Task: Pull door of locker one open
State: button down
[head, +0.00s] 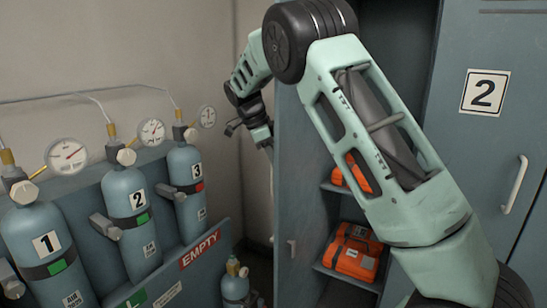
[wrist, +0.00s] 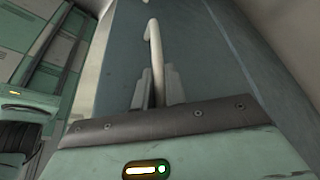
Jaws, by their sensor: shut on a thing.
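The door of locker one (head: 297,195) stands swung well open, seen at a steep angle at the middle of the head view; its number is not visible. Its blue-grey face (wrist: 215,65) fills much of the wrist view. A pale bar handle (wrist: 153,40) runs up from between my fingers. My gripper (wrist: 158,90) is shut on this handle. In the head view my gripper (head: 264,138) is small, at the door's left side, and its grip is hard to make out there. My arm hides part of the locker opening.
Inside the open locker, orange cases (head: 354,252) lie on shelves. The locker two door (head: 460,150) is shut at right, with a pale handle (head: 515,184). Several numbered gas cylinders (head: 130,205) stand in a rack at left. An "EMPTY" bin panel (head: 200,249) is near the door's left.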

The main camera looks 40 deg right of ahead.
jog(key=c, duration=1.5)
grip_release()
jog(key=shift+o, duration=0.2)
jog(key=v, duration=1.7)
jog(key=shift+r, duration=0.2)
